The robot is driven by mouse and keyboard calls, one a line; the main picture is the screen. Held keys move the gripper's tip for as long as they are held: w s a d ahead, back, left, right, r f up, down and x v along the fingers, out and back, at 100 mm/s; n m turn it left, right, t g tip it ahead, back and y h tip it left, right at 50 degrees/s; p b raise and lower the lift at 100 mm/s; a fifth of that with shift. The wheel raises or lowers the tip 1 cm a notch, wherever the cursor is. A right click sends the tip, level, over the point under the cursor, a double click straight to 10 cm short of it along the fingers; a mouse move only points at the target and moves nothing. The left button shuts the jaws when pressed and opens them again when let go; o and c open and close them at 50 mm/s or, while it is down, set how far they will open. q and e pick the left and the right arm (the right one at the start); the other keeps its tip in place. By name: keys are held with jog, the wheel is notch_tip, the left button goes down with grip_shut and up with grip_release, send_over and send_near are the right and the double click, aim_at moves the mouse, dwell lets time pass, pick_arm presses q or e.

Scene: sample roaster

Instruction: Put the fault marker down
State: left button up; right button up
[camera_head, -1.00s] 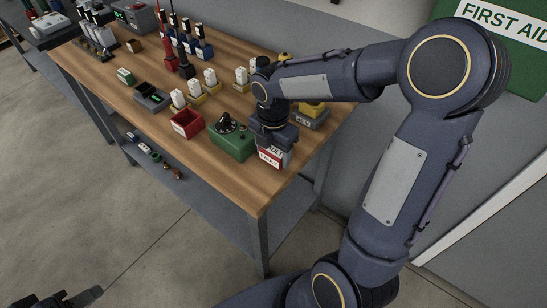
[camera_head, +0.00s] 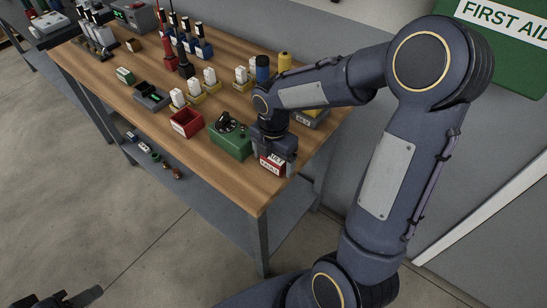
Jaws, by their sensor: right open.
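The fault marker (camera_head: 272,164) is a small red block with a white top and lettering on its front. It is upright at the table's front right corner, just right of the green box, and looks to be resting on the wood. My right gripper (camera_head: 275,152) is directly above and around its upper part, jaws open, pointing down. The gripper hides the marker's top and back. My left gripper (camera_head: 80,298) shows only partly at the bottom left, away from the table; its jaws are unclear.
The wooden table (camera_head: 215,178) has clear room along its front edge. A red open bin (camera_head: 187,122) is further left.

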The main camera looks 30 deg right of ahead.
aim_at(273, 157)
jog(key=shift+r, duration=0.1)
notch_tip(273, 157, up, 11)
jog(key=s+a+m+t+y, duration=0.2)
jog(key=s+m, duration=0.6)
jog(key=m, duration=0.4)
jog(key=s+a+m+t+y, duration=0.1)
jog(key=s+a+m+t, duration=0.1)
jog(key=s+m, duration=0.7)
jog(key=m+t, duration=0.1)
jog(key=m, duration=0.2)
jog(key=shift+t+y+p, duration=0.3)
jog(key=shift+y+p, duration=0.1)
jog(key=shift+a, duration=0.1)
jog(key=shift+c, duration=0.5)
